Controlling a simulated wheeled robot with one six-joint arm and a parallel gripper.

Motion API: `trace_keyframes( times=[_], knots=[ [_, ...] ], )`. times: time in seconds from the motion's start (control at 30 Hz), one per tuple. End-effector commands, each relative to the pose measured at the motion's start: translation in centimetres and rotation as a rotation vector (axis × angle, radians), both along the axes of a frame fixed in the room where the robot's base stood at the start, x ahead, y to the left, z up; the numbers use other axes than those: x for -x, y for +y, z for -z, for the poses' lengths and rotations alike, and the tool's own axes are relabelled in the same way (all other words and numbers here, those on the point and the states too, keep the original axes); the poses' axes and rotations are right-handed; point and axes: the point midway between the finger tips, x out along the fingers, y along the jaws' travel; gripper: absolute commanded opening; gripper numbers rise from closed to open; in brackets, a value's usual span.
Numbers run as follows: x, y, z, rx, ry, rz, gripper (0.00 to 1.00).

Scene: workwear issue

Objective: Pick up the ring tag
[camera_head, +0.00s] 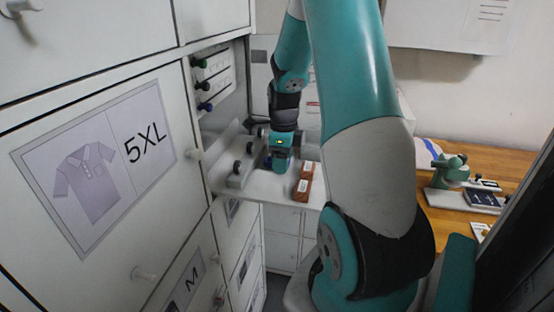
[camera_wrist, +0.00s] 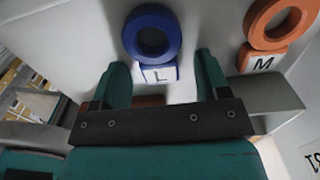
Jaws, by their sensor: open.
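A blue ring tag (camera_wrist: 133,45) with a white label marked L shows in the wrist view, just ahead of my gripper (camera_wrist: 160,66). Its label lies between the two teal fingers in the picture, and the ring shows beyond the fingertips. The fingers are apart, with a gap on each side of the label. An orange ring tag (camera_wrist: 252,24) marked M is to the right, outside the right finger. In the head view my gripper (camera_head: 281,168) points down over a pale shelf and hides most of what is below it.
White lockers (camera_head: 100,165) fill the left side. A wooden table (camera_head: 480,160) with a teal device (camera_head: 449,168) is at the right.

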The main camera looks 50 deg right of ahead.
Motion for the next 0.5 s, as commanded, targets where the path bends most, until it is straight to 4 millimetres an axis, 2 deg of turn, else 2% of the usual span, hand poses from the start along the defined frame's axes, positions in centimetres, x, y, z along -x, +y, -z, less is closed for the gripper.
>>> trace_keyframes(
  times=[0.17,0.37,0.4,0.5],
  knots=[
    [0.0,0.0,0.02,0.0,0.0,0.0,0.67],
    [0.0,0.0,0.0,0.0,0.0,0.0,0.21],
    [0.0,0.0,-0.01,0.0,0.0,0.0,0.17],
    [0.0,0.0,-0.01,0.0,0.0,0.0,0.16]
  ],
)
